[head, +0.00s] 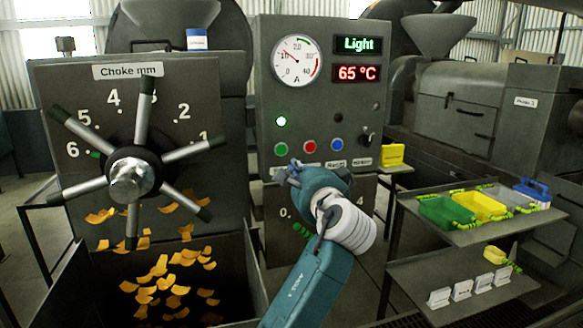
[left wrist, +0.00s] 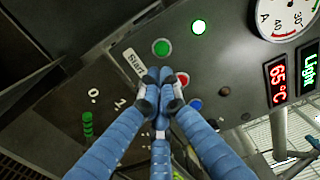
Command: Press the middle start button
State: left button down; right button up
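The grey control panel (head: 262,90) has a row of three buttons: a green button (head: 281,149), a red button (head: 309,146) and a blue button (head: 337,144). My left gripper (head: 293,168) is in front of the panel, just below the green and red buttons. In the left wrist view its fingers (left wrist: 160,78) are drawn together with nothing visible between them. There the green button (left wrist: 161,47) lies just beyond the fingertips, beside a "Start" label (left wrist: 134,62). The red button (left wrist: 183,79) shows beside the fingers, partly covered. Contact with the panel cannot be told. My right gripper is not in view.
A green lamp (head: 281,121) is lit above the green button. A black switch (head: 367,139) sticks out at the panel's right. A spoked choke wheel (head: 132,178) stands to the left, above a bin of orange flakes (head: 165,280). Trays on a shelf (head: 470,236) stand at the right.

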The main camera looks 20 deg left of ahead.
pick_arm(q)
jog(key=v, duration=0.3)
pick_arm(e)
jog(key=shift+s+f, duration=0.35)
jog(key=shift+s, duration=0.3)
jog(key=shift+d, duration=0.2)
